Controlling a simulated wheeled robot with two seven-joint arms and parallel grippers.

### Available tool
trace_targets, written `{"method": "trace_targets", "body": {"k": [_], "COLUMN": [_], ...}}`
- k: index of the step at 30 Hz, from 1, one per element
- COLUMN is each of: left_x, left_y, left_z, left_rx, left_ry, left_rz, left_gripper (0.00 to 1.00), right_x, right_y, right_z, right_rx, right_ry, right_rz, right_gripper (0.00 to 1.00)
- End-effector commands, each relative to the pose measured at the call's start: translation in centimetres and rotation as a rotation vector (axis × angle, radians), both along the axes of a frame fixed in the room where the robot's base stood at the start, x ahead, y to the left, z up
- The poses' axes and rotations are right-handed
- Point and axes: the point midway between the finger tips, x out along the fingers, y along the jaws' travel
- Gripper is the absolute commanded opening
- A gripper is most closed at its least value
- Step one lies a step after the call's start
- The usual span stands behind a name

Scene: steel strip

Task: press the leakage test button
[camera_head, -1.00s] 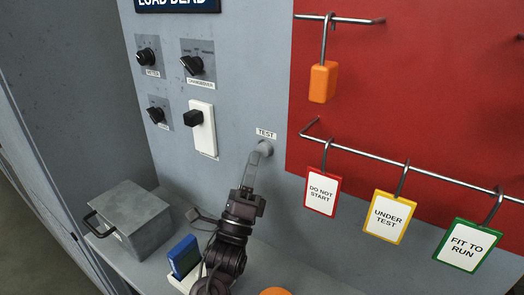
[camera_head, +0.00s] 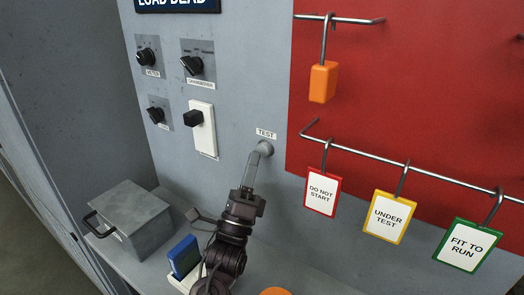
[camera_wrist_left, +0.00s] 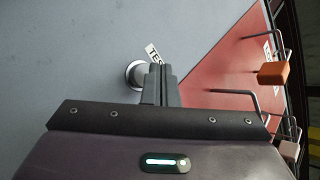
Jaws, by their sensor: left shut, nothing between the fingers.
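The test button (camera_head: 266,147) is a round grey knob on the grey panel, just under a small white TEST label (camera_head: 266,133). My left gripper (camera_head: 253,158) is shut and empty. Its fingertips are at the lower left side of the button in the head view; I cannot tell whether they touch it. In the left wrist view the shut fingers (camera_wrist_left: 158,82) point at the panel and partly cover the label. The button (camera_wrist_left: 134,75) shows there just left of the fingers. My right gripper is not in view.
Knobs (camera_head: 192,65) and a black switch on a white plate (camera_head: 203,128) are on the panel. A rail (camera_head: 375,157) with hanging tags is at the right, on a red board. A grey metal box (camera_head: 130,222) and a blue item (camera_head: 184,256) stand on the ledge.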

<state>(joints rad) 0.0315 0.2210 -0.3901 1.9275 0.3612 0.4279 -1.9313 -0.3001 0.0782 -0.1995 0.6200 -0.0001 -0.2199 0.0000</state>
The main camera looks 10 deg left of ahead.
Motion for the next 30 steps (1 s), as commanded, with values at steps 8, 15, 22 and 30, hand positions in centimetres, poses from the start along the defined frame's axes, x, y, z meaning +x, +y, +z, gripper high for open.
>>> {"method": "trace_targets", "body": {"k": [8, 15, 22, 30], "left_x": [0.00, 0.07, 0.72, 0.79], "left_y": [0.00, -0.02, -0.28, -0.29], "left_z": [0.00, 0.01, 0.04, 0.03], "left_rx": [0.000, 0.000, 0.000, 0.000], "left_ry": [0.000, 0.000, -0.001, 0.000], "left_rz": [0.000, 0.000, 0.000, 0.000], "left_gripper": [0.00, 0.00, 0.00, 0.00], "right_x": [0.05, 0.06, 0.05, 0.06], "right_y": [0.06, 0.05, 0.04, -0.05], "right_z": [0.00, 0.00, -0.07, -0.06], "right_rx": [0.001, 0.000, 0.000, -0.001], "right_ry": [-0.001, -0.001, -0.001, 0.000], "right_rz": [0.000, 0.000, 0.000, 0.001], "right_gripper": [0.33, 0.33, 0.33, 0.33]}}
